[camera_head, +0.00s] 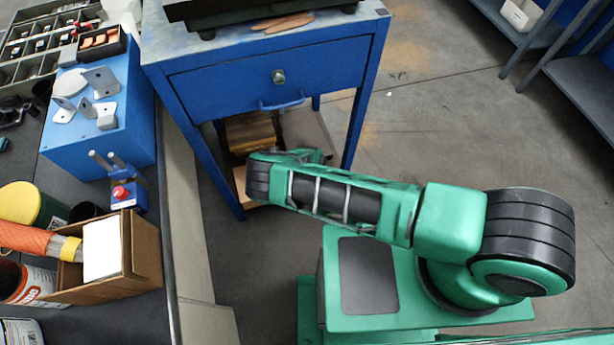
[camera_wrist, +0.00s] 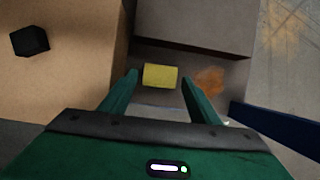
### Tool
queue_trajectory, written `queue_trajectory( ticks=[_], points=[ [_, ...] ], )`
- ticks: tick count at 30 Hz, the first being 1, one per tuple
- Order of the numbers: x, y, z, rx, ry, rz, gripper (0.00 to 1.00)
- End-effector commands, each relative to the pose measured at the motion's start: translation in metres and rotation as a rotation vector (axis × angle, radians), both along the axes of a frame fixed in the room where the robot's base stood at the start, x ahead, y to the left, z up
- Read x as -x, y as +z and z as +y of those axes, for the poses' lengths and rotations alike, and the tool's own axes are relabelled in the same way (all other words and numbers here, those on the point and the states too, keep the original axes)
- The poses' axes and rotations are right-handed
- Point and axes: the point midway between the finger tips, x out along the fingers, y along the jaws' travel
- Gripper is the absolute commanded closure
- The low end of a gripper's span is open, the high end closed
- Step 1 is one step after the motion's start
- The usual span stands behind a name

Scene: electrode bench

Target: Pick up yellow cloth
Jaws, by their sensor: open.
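In the wrist view a small yellow cloth (camera_wrist: 160,76) lies flat on a grey-brown surface, a little beyond my fingertips and between their lines. My gripper (camera_wrist: 160,82) is open and empty, with one green finger to each side of the cloth. Whether the fingers touch the surface cannot be told. In the head view my green arm reaches left into the lower part of the blue table, and the gripper's tips and the cloth are hidden there.
The blue table (camera_head: 270,80) stands above, its leg (camera_wrist: 280,135) close on the right in the wrist view. A cardboard-brown box (camera_wrist: 70,75) with a black block (camera_wrist: 29,40) is at left. A grey box (camera_wrist: 195,25) lies beyond the cloth. A bench (camera_head: 175,250) is at left.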

Motion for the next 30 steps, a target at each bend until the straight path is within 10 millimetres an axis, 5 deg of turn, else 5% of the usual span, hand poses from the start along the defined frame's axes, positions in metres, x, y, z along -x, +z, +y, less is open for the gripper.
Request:
queue_trajectory(
  ticks=[6,15,19,30],
  points=[
    [-0.008,-0.021,0.002,0.000,0.001,0.000,0.44],
    [-0.009,-0.023,0.002,0.000,0.000,0.000,0.44],
    [-0.009,-0.023,0.002,0.000,0.000,0.000,0.75],
    [-0.010,-0.020,0.002,0.000,0.000,-0.001,0.75]
  ],
)
